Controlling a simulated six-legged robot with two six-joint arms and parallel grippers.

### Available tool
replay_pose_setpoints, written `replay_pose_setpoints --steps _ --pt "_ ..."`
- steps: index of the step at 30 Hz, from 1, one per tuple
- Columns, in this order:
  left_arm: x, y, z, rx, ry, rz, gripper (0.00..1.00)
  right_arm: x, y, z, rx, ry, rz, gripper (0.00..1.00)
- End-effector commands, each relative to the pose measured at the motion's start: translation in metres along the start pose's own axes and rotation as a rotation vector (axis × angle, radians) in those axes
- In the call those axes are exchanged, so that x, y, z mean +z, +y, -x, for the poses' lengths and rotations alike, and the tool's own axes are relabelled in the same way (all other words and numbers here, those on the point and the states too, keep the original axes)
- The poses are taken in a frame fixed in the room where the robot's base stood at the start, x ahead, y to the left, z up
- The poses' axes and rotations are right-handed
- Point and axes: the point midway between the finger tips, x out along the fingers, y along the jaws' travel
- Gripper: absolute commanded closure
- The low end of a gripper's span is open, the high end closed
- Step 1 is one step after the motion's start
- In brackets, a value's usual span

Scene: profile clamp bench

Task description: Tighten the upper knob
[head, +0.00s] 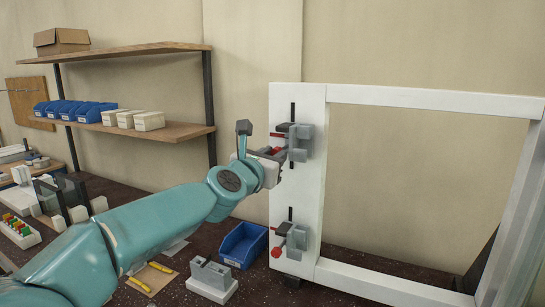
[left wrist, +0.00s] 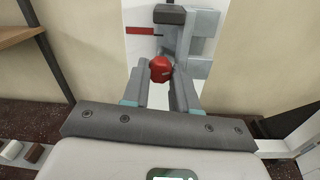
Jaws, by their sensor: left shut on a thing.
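The upper clamp (head: 300,142) is a grey block with a dark bar and red parts, on the white upright of a frame. My left gripper (head: 270,160) reaches it from the left in the head view. In the left wrist view the round red upper knob (left wrist: 161,69) sits between the fingertips of my left gripper (left wrist: 162,78), which is shut on it. The gripper hides most of this knob in the head view. The lower clamp (head: 297,238) has its own red knob (head: 276,252), free of any gripper. My right gripper is not in view.
The white frame (head: 430,98) stands on the dark bench. Below my left arm are an empty blue bin (head: 242,243), a grey fixture on a white base (head: 213,278) and yellow-handled tools (head: 139,285). A shelf (head: 185,130) with bins stands behind left.

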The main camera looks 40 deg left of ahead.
Motion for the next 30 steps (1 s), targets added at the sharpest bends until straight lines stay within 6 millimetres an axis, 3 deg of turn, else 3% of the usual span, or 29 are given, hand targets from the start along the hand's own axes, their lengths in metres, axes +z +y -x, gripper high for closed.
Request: replay_pose_setpoints --steps 11,30 --pt "-0.001 0.000 0.000 0.001 -0.004 -0.111 1.00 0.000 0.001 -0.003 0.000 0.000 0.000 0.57" --pt "0.000 0.001 0.001 0.004 -0.022 -0.611 1.00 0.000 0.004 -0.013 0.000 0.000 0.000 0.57"
